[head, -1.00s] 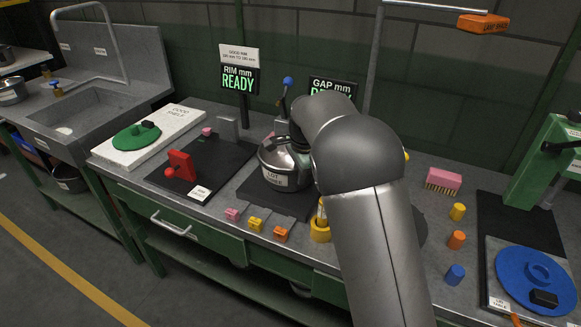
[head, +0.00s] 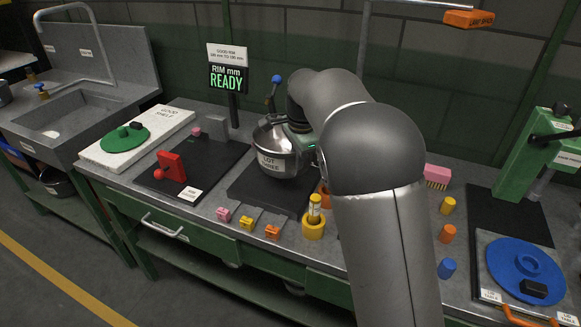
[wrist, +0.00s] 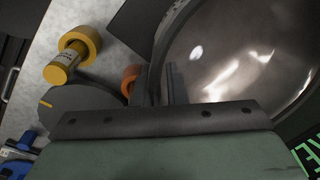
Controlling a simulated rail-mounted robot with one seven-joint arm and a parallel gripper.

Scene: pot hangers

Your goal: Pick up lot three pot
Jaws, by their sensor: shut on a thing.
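The lot three pot (head: 278,160) is a shiny steel pot with a white "LOT THREE" label. In the head view it is held upright just above the black plate (head: 262,197). My gripper (wrist: 160,85) is shut on the pot's rim or wall at its right side. In the wrist view the pot's bright round interior (wrist: 240,50) fills the upper right. In the head view my arm hides the fingertips and part of the pot's right side.
A red clamp-like block (head: 173,167) stands on a black pad to the left. A "READY" display (head: 230,79) stands behind. A blue lid (head: 525,268) lies at the right.

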